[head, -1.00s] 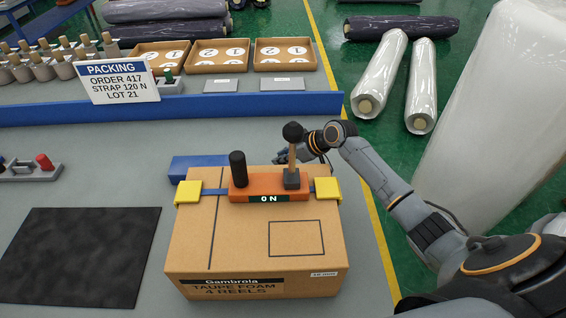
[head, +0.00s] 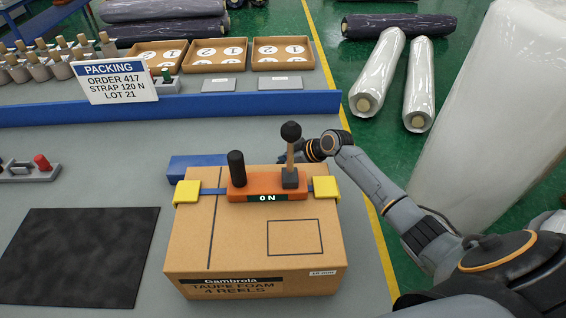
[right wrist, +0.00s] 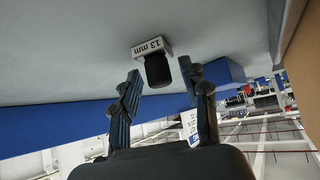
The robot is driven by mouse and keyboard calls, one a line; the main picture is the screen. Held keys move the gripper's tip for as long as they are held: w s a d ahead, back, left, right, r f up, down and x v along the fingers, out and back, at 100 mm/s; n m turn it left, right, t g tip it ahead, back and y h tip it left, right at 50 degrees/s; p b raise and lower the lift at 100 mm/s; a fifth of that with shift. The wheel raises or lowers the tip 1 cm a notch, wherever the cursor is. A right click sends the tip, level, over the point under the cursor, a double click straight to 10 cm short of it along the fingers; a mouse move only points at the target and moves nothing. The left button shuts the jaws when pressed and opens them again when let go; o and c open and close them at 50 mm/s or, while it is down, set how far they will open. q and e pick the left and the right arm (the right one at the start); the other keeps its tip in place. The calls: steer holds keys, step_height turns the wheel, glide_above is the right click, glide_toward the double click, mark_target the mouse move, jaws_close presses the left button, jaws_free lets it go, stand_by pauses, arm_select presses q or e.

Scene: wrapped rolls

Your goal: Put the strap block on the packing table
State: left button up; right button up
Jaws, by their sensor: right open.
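A small pale block (right wrist: 152,47) marked "13 mm", with a dark knob, stands on the grey packing table (right wrist: 70,60) in the right wrist view. I cannot tell for sure that it is the strap block. In the head view it is hidden behind the carton. My right gripper (right wrist: 160,70) is open and empty, its fingertips on either side of the knob's view, apart from it. In the head view the right hand is low behind the carton, mostly hidden by the lever and carton. My left gripper is not in view.
A carton (head: 240,245) fills the table's front, carrying an orange strap tool (head: 262,187) reading "0 N" with an upright lever (head: 291,150). A blue block (head: 195,165) lies behind it. A blue rail (head: 240,107) and PACKING sign (head: 118,82) stand further back. A black mat (head: 75,255) lies left.

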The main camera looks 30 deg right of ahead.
steer(key=b+v, duration=0.2)
steer(key=v, duration=1)
steer(key=shift+r, duration=0.15)
